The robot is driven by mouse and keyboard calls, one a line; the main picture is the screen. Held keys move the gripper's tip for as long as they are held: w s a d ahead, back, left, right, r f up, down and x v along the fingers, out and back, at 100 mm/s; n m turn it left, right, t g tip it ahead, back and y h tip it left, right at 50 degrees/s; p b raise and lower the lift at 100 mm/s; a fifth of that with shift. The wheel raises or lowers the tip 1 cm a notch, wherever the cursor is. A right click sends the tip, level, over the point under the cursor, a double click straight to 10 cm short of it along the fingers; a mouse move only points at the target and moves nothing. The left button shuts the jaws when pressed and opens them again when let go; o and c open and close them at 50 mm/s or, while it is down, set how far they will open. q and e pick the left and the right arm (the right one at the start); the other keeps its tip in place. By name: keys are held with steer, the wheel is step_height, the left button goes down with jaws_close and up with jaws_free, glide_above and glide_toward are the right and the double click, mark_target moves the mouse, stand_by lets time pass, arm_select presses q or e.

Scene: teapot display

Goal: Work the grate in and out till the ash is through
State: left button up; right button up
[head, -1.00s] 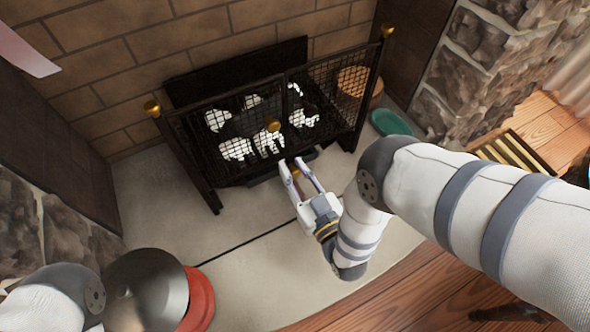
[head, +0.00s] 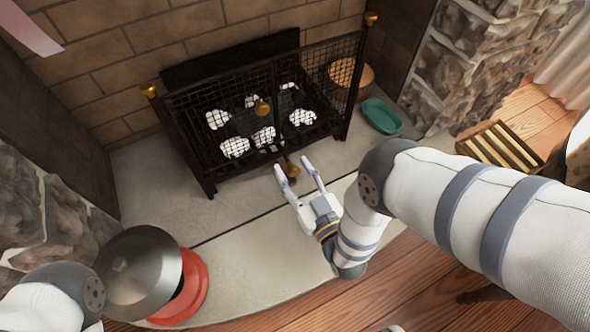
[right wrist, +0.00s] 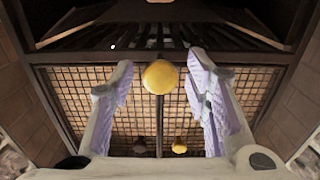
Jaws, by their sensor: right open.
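The black fire basket (head: 190,160) stands against the brick wall with a mesh screen over its front. White and dark lumps (head: 235,147) lie behind the mesh; I cannot tell whether any is ash. A brass knob (head: 293,171) on a dark rod sticks out low at the front, and I take it for the grate's handle. My right gripper (head: 295,175) is open around this knob, one finger on each side. In the right wrist view a yellow knob (right wrist: 160,75) sits between the spread fingers, with a gap on both sides. My left gripper is out of view.
A grey metal dome (head: 140,272) and a red round base (head: 188,290) stand at the lower left. A green dish (head: 382,116), a wooden round (head: 352,76) and a slatted crate (head: 500,148) are to the right. The pale hearth (head: 255,255) is bare in front.

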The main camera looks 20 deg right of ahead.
steer(key=s, duration=0.2)
steer(key=s+d, duration=0.1)
steer(key=s, duration=0.4)
steer(key=shift+s+d, duration=0.2)
steer(key=shift+d, duration=0.05)
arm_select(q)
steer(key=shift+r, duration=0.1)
